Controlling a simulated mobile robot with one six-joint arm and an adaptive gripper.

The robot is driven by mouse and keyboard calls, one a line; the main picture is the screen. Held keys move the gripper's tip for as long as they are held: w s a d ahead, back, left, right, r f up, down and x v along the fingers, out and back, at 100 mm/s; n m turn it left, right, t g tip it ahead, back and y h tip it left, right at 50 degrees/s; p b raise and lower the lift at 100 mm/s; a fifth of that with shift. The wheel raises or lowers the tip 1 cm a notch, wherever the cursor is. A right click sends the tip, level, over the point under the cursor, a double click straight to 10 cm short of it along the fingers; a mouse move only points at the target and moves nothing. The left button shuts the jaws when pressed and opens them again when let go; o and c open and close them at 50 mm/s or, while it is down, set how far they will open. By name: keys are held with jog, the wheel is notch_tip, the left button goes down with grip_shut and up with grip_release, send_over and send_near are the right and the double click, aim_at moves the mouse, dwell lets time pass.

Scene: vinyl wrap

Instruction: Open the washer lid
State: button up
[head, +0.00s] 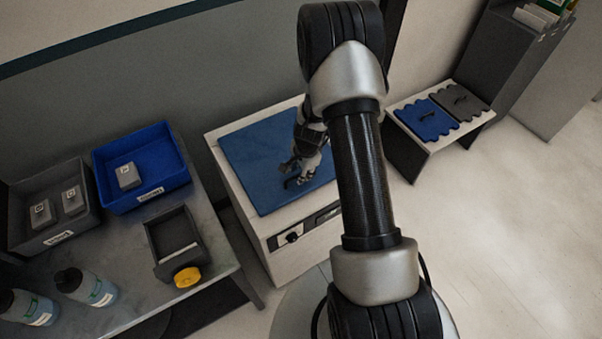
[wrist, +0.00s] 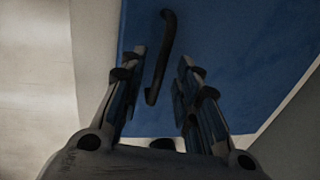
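The washer (head: 273,246) is a white box with a dark control strip on its front. Its blue lid (head: 258,160) lies flat and shut on top. A dark bar handle (head: 291,183) sits near the lid's front edge, partly hidden by my gripper (head: 297,172). In the wrist view the blue lid (wrist: 225,60) fills the middle and right, and the handle (wrist: 160,58) runs up and down between the open fingers of my gripper (wrist: 160,75). The fingers stand apart on either side of the handle. I cannot tell whether they touch it.
A grey table (head: 120,252) at left bears a blue bin (head: 163,190), a dark bin (head: 30,240), a dark tray (head: 160,270), a yellow-capped thing (head: 187,277) and bottles (head: 98,291). A low bench (head: 408,142) stands right. Floor at right is clear.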

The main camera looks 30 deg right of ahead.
jog(key=shift+f, duration=0.1)
jog(key=shift+c, duration=0.2)
grip_shut()
dwell(0.6)
